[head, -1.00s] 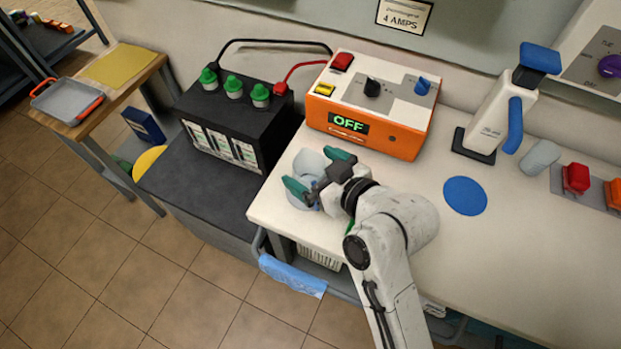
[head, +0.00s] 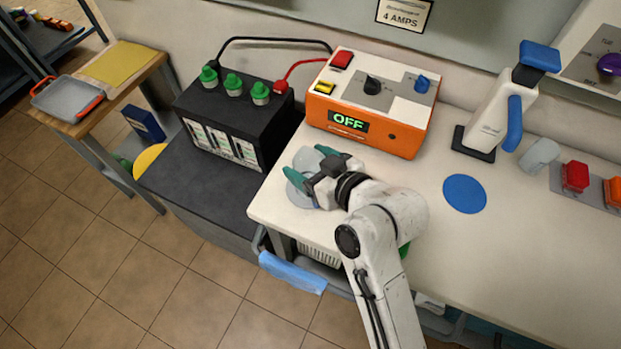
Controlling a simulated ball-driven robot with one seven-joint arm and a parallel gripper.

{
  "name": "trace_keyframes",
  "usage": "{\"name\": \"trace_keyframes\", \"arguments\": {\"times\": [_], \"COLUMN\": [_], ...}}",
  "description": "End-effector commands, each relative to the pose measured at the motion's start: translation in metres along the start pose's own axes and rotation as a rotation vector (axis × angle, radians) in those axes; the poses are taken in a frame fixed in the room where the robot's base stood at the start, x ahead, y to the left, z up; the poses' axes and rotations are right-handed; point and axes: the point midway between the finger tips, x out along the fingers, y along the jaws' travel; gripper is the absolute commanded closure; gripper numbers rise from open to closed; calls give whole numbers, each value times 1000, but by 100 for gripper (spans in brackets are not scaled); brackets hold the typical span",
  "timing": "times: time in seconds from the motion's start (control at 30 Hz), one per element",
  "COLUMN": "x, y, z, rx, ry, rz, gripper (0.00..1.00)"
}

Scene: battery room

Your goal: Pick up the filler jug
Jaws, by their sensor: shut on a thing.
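A pale grey-blue rounded vessel (head: 307,158), which looks to be the filler jug, stands at the left end of the white worktop, in front of the orange charger. My gripper (head: 307,170) reaches it from the right, with its teal fingers shut on it. The fingers and wrist hide much of the vessel, so its handle and spout cannot be made out. A pale round part (head: 296,190) shows below the fingers. I cannot tell whether the vessel touches the worktop.
The orange charger (head: 400,139), reading OFF, stands close behind my gripper. A black battery (head: 225,110) with green caps is to the left. A blue disc (head: 465,194) lies on the worktop (head: 520,250). A white device (head: 488,125) with a blue handle stands behind it.

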Motion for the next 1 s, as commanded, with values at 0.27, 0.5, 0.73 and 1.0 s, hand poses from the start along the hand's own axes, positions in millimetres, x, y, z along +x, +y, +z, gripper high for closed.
{"name": "trace_keyframes", "arguments": {"times": [0.27, 0.5, 0.73, 1.0], "x": [0, 0, -2, -10], "y": [0, 0, 0, 0], "z": [0, -1, -7, -26], "rx": [0, 0, 0, -1], "ry": [0, 1, 2, 4], "rz": [0, 0, 0, 1], "gripper": [76, 76, 76, 76]}}
